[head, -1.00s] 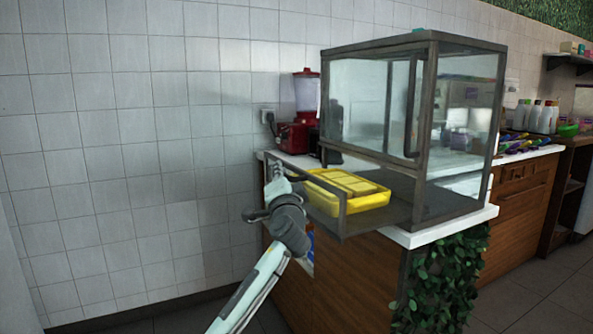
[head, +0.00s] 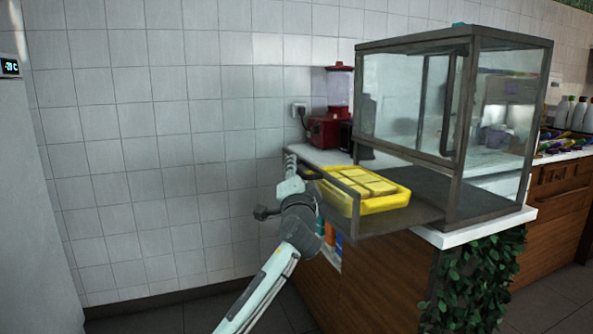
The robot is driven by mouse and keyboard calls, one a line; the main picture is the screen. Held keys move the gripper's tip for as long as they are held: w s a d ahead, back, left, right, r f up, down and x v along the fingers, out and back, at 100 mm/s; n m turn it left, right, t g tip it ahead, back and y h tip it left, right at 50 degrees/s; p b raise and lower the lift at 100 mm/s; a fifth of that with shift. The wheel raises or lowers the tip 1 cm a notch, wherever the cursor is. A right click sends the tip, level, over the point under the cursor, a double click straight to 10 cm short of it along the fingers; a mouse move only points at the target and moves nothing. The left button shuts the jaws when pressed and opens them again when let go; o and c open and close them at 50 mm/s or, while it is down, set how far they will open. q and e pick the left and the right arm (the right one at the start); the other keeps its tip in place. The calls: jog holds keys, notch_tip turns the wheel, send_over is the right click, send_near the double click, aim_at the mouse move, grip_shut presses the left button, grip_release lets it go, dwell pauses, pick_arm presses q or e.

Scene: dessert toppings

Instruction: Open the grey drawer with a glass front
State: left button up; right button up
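The grey drawer (head: 352,222) with a glass front stands pulled out from the bottom of the glass display case (head: 418,98). A yellow tray (head: 375,205) with yellow blocks sits in it. My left gripper (head: 291,170) is at the far left end of the drawer front, on its outer side. It is close to the front's upper edge, and contact is unclear. Its fingers are small and seen from behind, so I cannot tell whether they are shut on the drawer's handle. My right gripper is not in view.
The display case stands on a white counter (head: 462,237) with a wooden front. A red blender (head: 325,130) is behind the drawer. Leaves (head: 478,275) hang at the counter corner. A pale fridge-like unit (head: 35,200) stands at the left. The floor between is clear.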

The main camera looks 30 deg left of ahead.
pick_arm(q)
jog(key=v, duration=1.2)
jog(key=shift+r, duration=0.1)
jog(key=s+f+n+g+h, duration=0.1)
jog(key=s+f+g+h, duration=0.2)
jog(key=f, duration=1.2)
jog(key=s+f+g+h, duration=0.2)
jog(key=s+f+g, duration=0.1)
jog(key=f, duration=1.2)
jog(key=s+d+f+n+g+h, duration=0.1)
jog(key=s+d+f+g+h, duration=0.1)
jog(key=s+f, duration=0.9)
jog(key=s+d+f+n+g+h, duration=0.1)
jog(key=s+f+g, duration=0.5)
jog(key=s+f, duration=0.6)
jog(key=d+f+h, duration=0.1)
jog(key=d, duration=0.1)
jog(key=shift+d+n+h, duration=0.3)
jog(key=shift+d+n, duration=0.1)
